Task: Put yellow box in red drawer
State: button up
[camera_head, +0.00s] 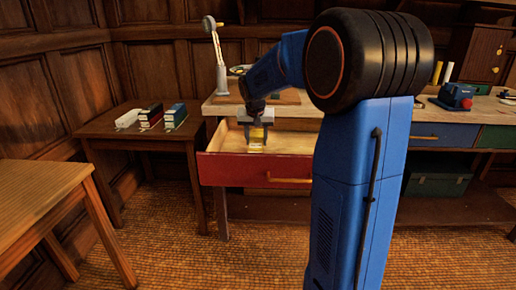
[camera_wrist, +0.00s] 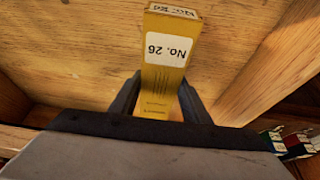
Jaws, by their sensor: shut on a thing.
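The yellow box (camera_head: 256,143) is between the fingers of my gripper (camera_head: 256,135), inside the open red drawer (camera_head: 232,170). In the wrist view the yellow box (camera_wrist: 168,55) has a white "No. 26" label, and my gripper (camera_wrist: 160,108) is shut on it. The bare wooden drawer floor (camera_wrist: 90,50) lies behind the box. I cannot tell whether the box touches the floor. The drawer is pulled out from under the workbench and looks otherwise empty.
A dark side table (camera_head: 120,125) at the left holds several small boxes, among them a green-and-black one (camera_head: 175,115). A lighter wooden table (camera_head: 40,190) stands at the near left. A blue drawer (camera_head: 440,136) is shut at the right. My blue arm hides part of the bench.

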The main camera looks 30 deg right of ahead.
jog(key=shift+f, duration=1.8)
jog(key=shift+f, duration=0.1)
jog(key=o, duration=1.2)
jog(key=shift+o, duration=0.2)
jog(key=v, duration=1.2)
